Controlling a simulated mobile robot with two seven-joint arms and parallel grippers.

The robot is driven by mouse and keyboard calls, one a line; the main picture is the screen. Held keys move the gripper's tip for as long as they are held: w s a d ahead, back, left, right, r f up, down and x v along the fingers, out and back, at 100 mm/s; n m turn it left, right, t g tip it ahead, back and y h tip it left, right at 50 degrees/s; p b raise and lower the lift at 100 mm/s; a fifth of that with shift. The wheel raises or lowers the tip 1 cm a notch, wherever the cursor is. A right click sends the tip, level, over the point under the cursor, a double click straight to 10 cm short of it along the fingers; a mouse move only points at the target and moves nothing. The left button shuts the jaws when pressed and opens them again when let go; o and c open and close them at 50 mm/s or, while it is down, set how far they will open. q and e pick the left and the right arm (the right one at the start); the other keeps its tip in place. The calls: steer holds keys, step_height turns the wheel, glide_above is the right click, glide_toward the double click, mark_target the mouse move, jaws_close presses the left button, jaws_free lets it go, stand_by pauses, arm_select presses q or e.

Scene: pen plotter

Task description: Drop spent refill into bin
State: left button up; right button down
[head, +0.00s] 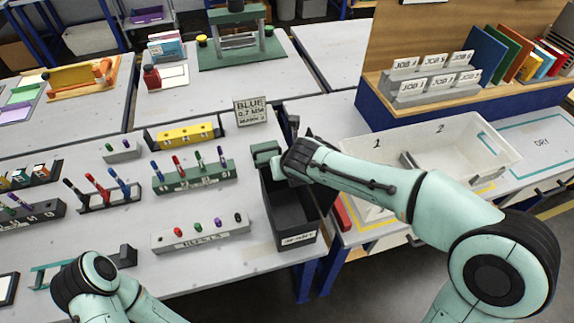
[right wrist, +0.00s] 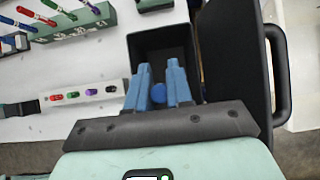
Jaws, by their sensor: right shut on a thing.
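My right gripper (right wrist: 159,76) is over the black bin (head: 285,222), its blue fingers pointing at the opening. The bin has a white label on its front, and its dark interior (right wrist: 163,42) shows beyond the fingers in the right wrist view. The fingers are shut on a spent refill (right wrist: 158,94), of which only a round blue end shows between them. In the head view my right gripper's teal body (head: 266,153) is at the bin's far rim, and its fingertips and the refill are hidden. My left arm is at the lower left, with its gripper not visible.
A white refill block (head: 200,236) with several coloured tips stands left of the bin. Behind it is a green pen rack (head: 193,178). A white two-part tray (head: 375,143) lies to the right.

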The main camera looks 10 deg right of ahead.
arm_select(q)
steer(key=shift+s+f+b, duration=0.35)
steer(key=shift+f+b, duration=0.25)
steer(key=shift+f, duration=0.15)
steer(key=shift+s+f+b, duration=0.3)
steer(key=shift+f+b, duration=0.35)
steer(key=shift+f, duration=0.05)
steer(key=shift+s+f+b, duration=0.35)
steer(key=shift+f+b, duration=0.25)
steer(key=shift+f, duration=0.15)
arm_select(e)
step_height(320, 180, down, 6)
steer(key=shift+f, duration=0.25)
steer(key=c, duration=0.9)
jaws_free()
steer(key=shift+c, duration=0.2)
steer(key=shift+r, duration=0.1)
arm_select(q)
steer(key=shift+w+r+p, duration=0.25)
steer(key=shift+r+p, duration=0.3)
steer(key=shift+r, duration=0.05)
steer(key=shift+w+r+p, duration=0.2)
steer(key=shift+r+p, duration=0.3)
steer(key=shift+r, duration=0.05)
arm_select(e)
steer(key=v, duration=1.3)
steer(key=shift+s, duration=0.2)
steer(key=shift+r, duration=0.1)
